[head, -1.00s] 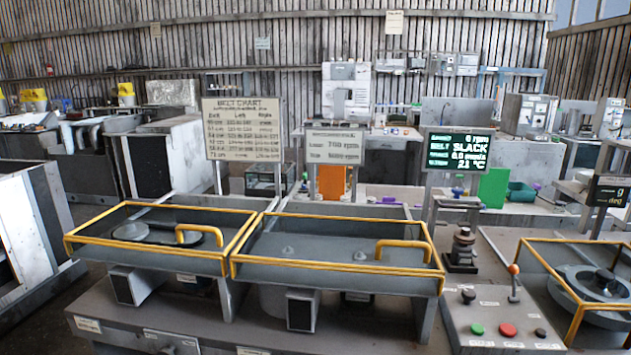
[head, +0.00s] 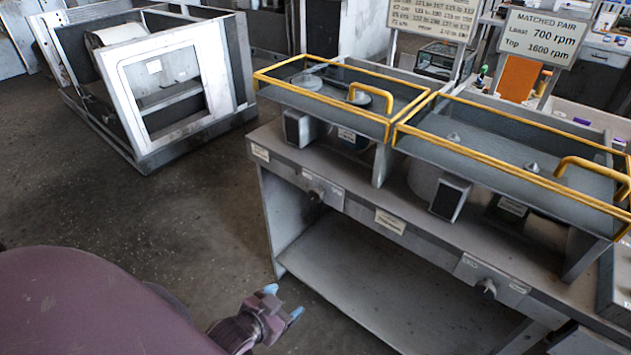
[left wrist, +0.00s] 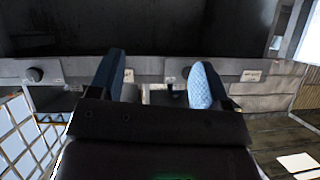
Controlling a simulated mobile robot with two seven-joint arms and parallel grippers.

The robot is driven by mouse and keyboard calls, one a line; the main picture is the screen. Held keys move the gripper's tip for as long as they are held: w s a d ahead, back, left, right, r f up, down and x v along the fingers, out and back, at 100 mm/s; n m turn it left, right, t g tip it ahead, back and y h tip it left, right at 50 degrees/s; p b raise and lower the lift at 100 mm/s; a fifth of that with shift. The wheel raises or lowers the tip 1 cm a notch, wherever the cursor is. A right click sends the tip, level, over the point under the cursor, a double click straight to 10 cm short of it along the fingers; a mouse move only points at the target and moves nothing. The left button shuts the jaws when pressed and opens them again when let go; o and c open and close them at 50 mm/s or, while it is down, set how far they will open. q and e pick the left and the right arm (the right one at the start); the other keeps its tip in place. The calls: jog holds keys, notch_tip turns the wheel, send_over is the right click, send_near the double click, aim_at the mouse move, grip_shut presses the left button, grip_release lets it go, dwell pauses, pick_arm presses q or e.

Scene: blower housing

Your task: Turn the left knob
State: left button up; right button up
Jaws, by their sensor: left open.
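The left knob (head: 314,196) is a small dark round knob on the front rail of the grey bench, below the left yellow-framed tray. A second knob (head: 487,288) sits further right on the same rail. My left gripper (head: 283,301) is open and empty, low in front of the bench and apart from the left knob. In the left wrist view its two blue-padded fingers (left wrist: 156,85) stand apart, with nothing between them in contact. A dark round knob (left wrist: 35,74) shows left of the fingers there; I cannot tell which one it is. My right gripper is out of view.
The bench has an open lower shelf (head: 350,290) and two yellow-framed trays on top, the left tray (head: 335,95) and the right tray (head: 520,150). A white-framed machine (head: 175,85) stands at the back left. The floor (head: 150,215) between is clear.

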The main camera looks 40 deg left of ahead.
pick_arm(q)
jog(key=w+a+r+m+t, duration=0.1)
jog(key=w+a+r+t, duration=0.1)
jog(key=w+a, duration=0.4)
jog(key=m+t+h+b, duration=0.1)
jog(key=t+h, duration=0.1)
jog(key=t, duration=0.2)
send_near(314, 198)
jog(key=w, duration=0.6)
jog(key=w+d+b, duration=0.1)
jog(key=w, duration=0.2)
jog(key=shift+w, duration=0.3)
jog(key=c, duration=0.9)
